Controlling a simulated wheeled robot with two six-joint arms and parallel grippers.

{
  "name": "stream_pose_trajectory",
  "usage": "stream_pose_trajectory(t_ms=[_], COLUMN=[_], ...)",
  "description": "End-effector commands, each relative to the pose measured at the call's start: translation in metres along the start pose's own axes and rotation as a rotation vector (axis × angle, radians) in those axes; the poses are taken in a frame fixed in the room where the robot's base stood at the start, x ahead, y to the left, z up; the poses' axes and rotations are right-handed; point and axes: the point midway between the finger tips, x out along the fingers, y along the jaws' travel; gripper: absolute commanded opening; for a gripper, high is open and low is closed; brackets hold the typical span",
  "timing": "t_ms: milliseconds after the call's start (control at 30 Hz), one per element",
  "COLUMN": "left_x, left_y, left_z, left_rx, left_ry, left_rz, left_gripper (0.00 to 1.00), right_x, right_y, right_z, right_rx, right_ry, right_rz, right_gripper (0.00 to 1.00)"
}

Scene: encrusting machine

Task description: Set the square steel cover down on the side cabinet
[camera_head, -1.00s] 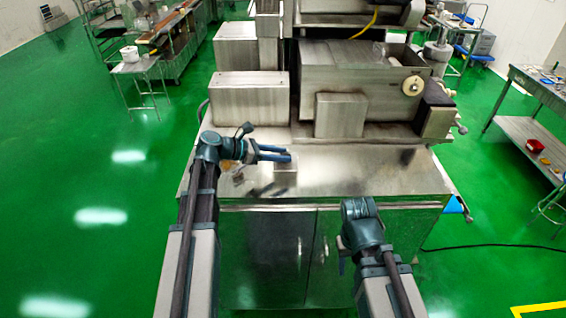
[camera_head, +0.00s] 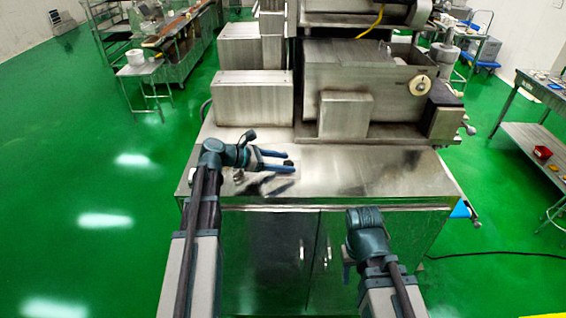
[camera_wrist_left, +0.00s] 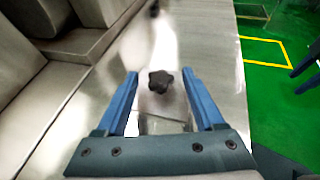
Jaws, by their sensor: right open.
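The square steel cover shows in the left wrist view as a bright plate (camera_wrist_left: 165,108) with a black star-shaped knob (camera_wrist_left: 159,81) on top. It lies on the steel top of the side cabinet (camera_head: 385,175). In the head view the knob (camera_head: 288,162) shows by the fingertips, and the plate blends into the shiny top. My left gripper (camera_head: 290,161) is open, its blue fingers apart on either side of the knob, not touching it in the left wrist view. My right gripper (camera_head: 365,232) is low in front of the cabinet, empty; its fingers are hidden.
A large steel machine (camera_head: 365,75) stands at the back of the cabinet top, with steel boxes (camera_head: 252,98) at its left. The right part of the top is clear. A side table (camera_head: 540,90) stands at the far right.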

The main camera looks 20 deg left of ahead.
Motion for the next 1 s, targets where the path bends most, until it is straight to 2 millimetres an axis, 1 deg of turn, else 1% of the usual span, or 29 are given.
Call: stream_pose_trajectory(t_ms=[167, 267, 367, 600, 700, 800, 900, 1000], left_x=[0.000, -0.002, -0.017, -0.068, -0.086, -0.102, -0.112, -0.118], left_y=[0.000, 0.000, 0.000, 0.000, 0.000, 0.000, 0.001, 0.000], left_z=[0.001, 0.005, 0.005, 0.007, 0.006, 0.005, 0.004, 0.004], left_rx=[0.000, 0.000, -0.002, -0.002, -0.001, -0.001, -0.001, 0.000], left_ry=[0.000, 0.000, 0.000, 0.000, 0.000, 0.000, 0.000, 0.000], left_rz=[0.000, 0.000, 0.003, 0.003, 0.003, 0.003, 0.002, 0.001], left_gripper=[0.70, 0.70, 0.70, 0.70, 0.70, 0.70, 0.70, 0.70], right_x=[-0.001, -0.006, -0.011, -0.032, -0.038, -0.044, -0.047, -0.049], right_y=[0.000, 0.001, 0.001, 0.003, 0.004, 0.004, 0.004, 0.005], right_z=[0.000, 0.000, 0.001, 0.002, 0.002, 0.003, 0.003, 0.003], right_rx=[0.000, 0.000, 0.000, -0.001, -0.001, -0.001, 0.000, 0.001], right_ry=[0.000, 0.000, 0.000, 0.000, 0.000, 0.000, 0.000, 0.000], right_rz=[0.000, 0.000, 0.000, 0.000, 0.000, 0.000, 0.000, 0.000], right_gripper=[0.50, 0.50, 0.50, 0.50, 0.50, 0.50, 0.50, 0.50])
